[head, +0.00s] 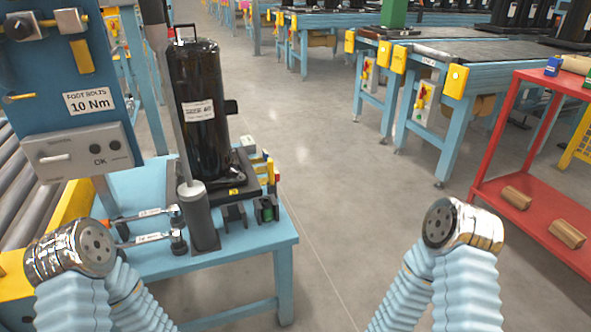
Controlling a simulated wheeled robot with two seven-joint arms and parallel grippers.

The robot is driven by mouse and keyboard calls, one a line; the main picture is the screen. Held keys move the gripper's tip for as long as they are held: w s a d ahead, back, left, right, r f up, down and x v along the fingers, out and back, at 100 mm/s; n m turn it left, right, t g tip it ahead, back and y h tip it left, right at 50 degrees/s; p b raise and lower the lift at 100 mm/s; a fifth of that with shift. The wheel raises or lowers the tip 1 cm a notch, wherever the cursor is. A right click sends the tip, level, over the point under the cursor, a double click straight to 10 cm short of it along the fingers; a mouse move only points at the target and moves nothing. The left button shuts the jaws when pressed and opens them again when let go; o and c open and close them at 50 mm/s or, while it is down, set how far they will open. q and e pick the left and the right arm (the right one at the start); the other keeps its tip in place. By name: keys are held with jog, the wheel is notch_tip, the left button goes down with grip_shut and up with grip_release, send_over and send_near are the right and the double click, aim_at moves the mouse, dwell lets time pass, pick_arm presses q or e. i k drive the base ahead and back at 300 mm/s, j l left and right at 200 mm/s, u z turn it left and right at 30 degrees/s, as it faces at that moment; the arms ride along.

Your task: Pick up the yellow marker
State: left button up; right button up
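My two arms show at the lower left and lower right as ribbed blue sleeves with metal joints. The left joint is in front of the bench's left end, and the right joint is over the open floor. No gripper fingers show in the head view, so neither gripper can be placed relative to the yellow item.
A black compressor cylinder (202,105) stands on the bench behind a grey post (200,215). Torque wrenches (148,238) lie to its left, below a blue panel (60,110). A red shelf cart (530,212) stands at right. The grey floor (335,200) between is clear.

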aim_at(271, 171)
jog(key=i+l+u, duration=0.1)
jog(key=l, duration=0.25)
jog(key=i+l, duration=0.2)
jog(key=l, duration=0.2)
jog(key=i+l+u, duration=0.15)
jog(key=l, duration=0.25)
jog(key=i+l+u, duration=0.1)
jog(key=l, duration=0.3)
